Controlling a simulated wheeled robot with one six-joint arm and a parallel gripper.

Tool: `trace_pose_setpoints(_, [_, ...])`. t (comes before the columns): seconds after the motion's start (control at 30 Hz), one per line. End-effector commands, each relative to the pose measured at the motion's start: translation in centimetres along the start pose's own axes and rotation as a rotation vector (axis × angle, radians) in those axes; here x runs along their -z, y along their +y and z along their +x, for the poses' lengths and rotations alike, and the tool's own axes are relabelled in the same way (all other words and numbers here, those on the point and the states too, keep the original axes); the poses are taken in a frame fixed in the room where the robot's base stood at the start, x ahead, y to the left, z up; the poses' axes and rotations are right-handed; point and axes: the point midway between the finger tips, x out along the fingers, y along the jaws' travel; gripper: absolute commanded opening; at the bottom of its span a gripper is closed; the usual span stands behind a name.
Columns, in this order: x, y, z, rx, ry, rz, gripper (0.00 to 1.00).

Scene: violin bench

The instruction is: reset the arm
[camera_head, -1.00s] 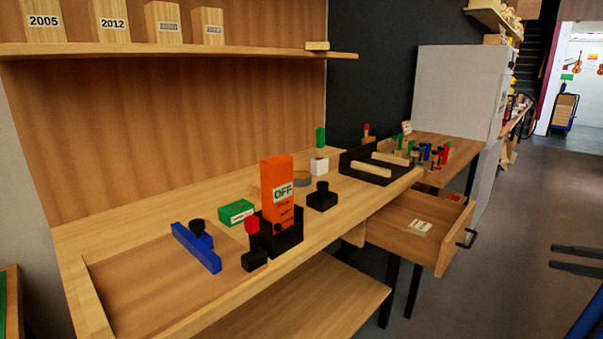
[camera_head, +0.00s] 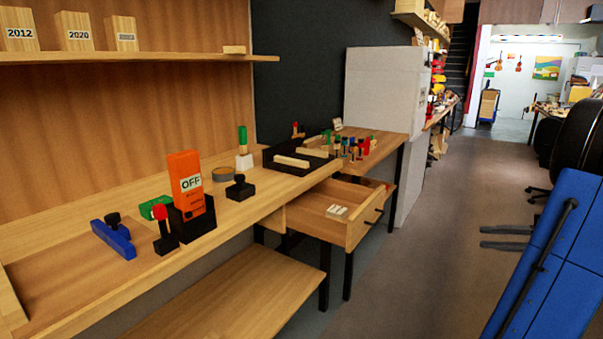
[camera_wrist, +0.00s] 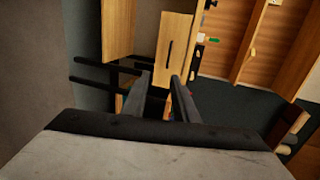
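My gripper (camera_head: 483,238) shows in the head view as two dark parallel fingers with a gap between them. They point left over the grey floor, to the right of the bench and apart from it. The wrist view also shows my gripper (camera_wrist: 163,78), with its fingers apart and nothing between them. Beyond the fingers is the front of a wooden drawer (camera_wrist: 178,40) with a dark handle. The rest of my arm is mostly hidden in the head view.
The drawer (camera_head: 325,222) stands open, with a pale labelled piece inside. The wooden bench (camera_head: 262,203) holds an orange box (camera_head: 187,185) marked OFF, a blue tool (camera_head: 113,239), a dark tray (camera_head: 272,165) and several small tools. The floor (camera_head: 430,220) right of the bench is clear.

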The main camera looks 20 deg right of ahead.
Motion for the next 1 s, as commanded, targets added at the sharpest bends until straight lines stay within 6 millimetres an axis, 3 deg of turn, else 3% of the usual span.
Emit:
trace_pose_setpoints(0.47, [-3.8,-1.8,7.1,-0.150,-0.126,0.009,0.26])
trace_pose_setpoints(0.57, [-5.6,-2.3,9.4,-0.210,-0.169,0.005,0.26])
trace_pose_setpoints(0.8, [-11.6,-3.3,15.6,-0.403,-0.283,-0.029,0.26])
trace_pose_setpoints(1.0, [-16.9,-3.4,19.1,-0.564,-0.351,-0.087,0.26])
